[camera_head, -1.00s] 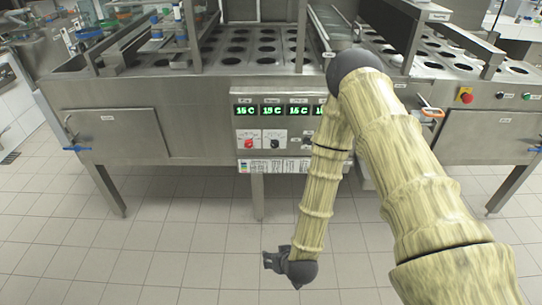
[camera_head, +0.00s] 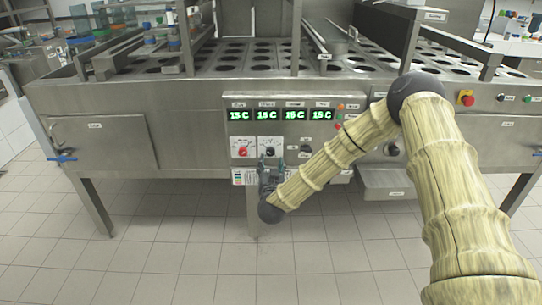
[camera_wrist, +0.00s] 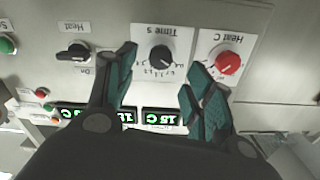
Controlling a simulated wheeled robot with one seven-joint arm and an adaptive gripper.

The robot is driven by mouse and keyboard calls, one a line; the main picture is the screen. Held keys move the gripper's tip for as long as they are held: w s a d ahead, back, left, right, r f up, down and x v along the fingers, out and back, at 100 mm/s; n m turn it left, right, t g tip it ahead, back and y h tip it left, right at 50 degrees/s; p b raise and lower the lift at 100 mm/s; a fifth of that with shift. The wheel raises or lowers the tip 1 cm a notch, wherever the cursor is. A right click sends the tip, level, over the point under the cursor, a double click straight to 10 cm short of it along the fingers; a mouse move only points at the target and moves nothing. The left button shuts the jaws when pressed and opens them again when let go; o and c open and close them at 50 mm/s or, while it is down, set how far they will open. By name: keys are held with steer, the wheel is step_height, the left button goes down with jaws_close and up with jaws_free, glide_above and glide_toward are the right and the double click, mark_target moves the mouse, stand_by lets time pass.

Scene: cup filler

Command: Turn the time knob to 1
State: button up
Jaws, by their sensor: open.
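The time knob (camera_wrist: 160,59) is black on a white plate marked "Time s", which appears upside down in the wrist view. In the head view the knob (camera_head: 269,151) sits on the machine's front panel, right of the red knob. My gripper (camera_wrist: 159,75) is open, with one teal-padded finger on each side of the knob in the wrist view. I see no contact, and the depth to the knob is hard to tell. In the head view my gripper (camera_head: 271,165) is just below the knob, pointing up at the panel.
The red Heat C knob (camera_wrist: 228,63) is close beside one finger. A black Heat switch (camera_wrist: 73,52) lies on the other side. Green displays (camera_head: 281,115) reading about 15 C or 16 C sit above the knobs. A drawer-like tray (camera_head: 388,181) juts out right of the panel.

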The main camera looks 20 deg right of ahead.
mark_target(271, 154)
steer(key=x, duration=0.7)
steer(key=shift+w+f, duration=0.1)
steer(key=shift+w, duration=0.1)
steer(key=shift+c, duration=0.2)
steer(key=shift+b, duration=0.3)
steer(key=c, duration=1)
